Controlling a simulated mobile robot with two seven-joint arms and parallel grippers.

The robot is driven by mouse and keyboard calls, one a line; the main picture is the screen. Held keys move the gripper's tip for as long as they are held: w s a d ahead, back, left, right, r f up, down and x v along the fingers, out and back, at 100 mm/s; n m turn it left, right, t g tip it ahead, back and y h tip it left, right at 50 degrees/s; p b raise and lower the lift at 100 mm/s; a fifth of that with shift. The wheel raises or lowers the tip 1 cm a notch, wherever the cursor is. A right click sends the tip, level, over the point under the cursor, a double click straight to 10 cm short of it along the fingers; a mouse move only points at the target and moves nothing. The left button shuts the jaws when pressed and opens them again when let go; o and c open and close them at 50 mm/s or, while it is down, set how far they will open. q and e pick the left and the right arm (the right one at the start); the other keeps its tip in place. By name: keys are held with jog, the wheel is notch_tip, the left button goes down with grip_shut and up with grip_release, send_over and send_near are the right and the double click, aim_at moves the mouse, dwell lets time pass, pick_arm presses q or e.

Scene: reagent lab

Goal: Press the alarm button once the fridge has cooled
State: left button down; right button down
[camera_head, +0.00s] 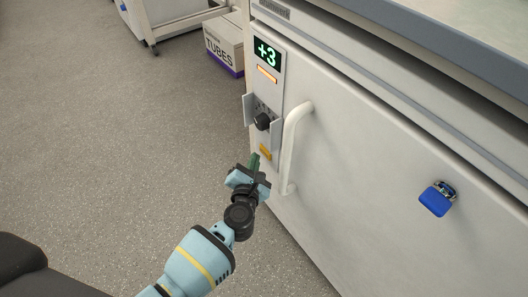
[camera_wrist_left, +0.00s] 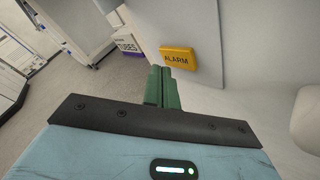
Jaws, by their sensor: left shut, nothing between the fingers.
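The white fridge (camera_head: 370,180) stands at the right in the head view. Its green display (camera_head: 267,54) reads +3, with an orange bar (camera_head: 267,75) below it. A dark knob (camera_head: 262,121) sits between two side guards on the panel. The yellow alarm button (camera_head: 265,152) is at the panel's lower end; it also shows, marked ALARM, in the left wrist view (camera_wrist_left: 178,58). My left gripper (camera_head: 254,162) is shut and empty, its green fingers just below the button. In the wrist view the fingertips appear close to the button's lower left; I cannot tell whether they touch it.
A white vertical handle (camera_head: 294,148) sticks out from the fridge door, right of my gripper. A blue item (camera_head: 437,200) is on the door further right. A box marked TUBES (camera_head: 224,45) stands on the floor behind.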

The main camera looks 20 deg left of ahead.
pick_arm(q)
jog(key=shift+w+d, duration=0.25)
jog(key=shift+w, duration=0.05)
pick_arm(e)
jog(key=shift+s+f, duration=0.25)
jog(key=shift+s, duration=0.2)
jog(key=shift+w, duration=0.2)
pick_arm(q)
jog(key=shift+w, duration=0.1)
pick_arm(e)
jog(key=shift+w, duration=0.35)
pick_arm(q)
jog(key=shift+w+d, duration=0.15)
jog(key=shift+d, duration=0.05)
pick_arm(e)
jog(key=shift+s, duration=0.15)
pick_arm(q)
jog(key=shift+w, duration=0.1)
pick_arm(e)
jog(key=shift+s+f, duration=0.1)
jog(key=shift+s, duration=0.3)
pick_arm(q)
jog(key=shift+s+a, duration=0.45)
jog(key=shift+s, duration=0.25)
pick_arm(e)
jog(key=shift+w+r, duration=0.35)
jog(key=shift+w, duration=0.2)
